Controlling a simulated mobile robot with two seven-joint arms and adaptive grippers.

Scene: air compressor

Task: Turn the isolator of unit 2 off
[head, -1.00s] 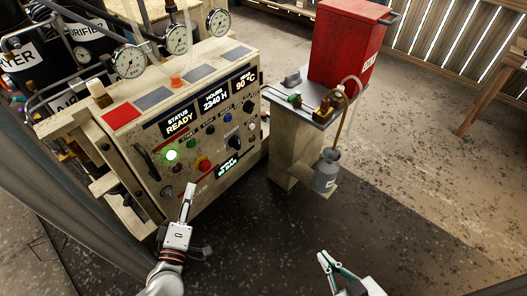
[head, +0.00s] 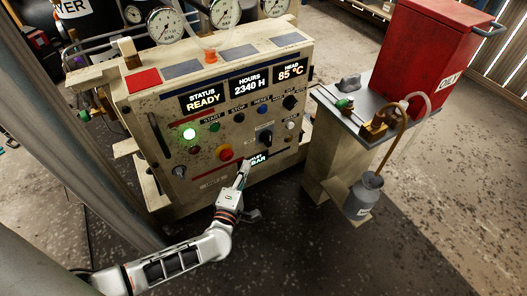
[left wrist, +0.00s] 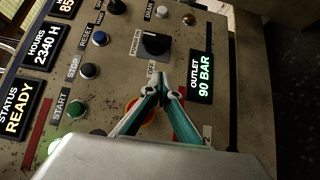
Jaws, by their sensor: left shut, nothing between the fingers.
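My left gripper (head: 244,163) is shut and empty, in front of the panel just below the knob. Its fingertips (left wrist: 165,80) point at the knob, apparently apart from it. They partly hide the red emergency button in the wrist view. My right gripper is out of view.
The red emergency button (head: 225,153) and a lit green button (head: 189,134) are left of the knob. The outlet display (left wrist: 201,77) reads 90 BAR.

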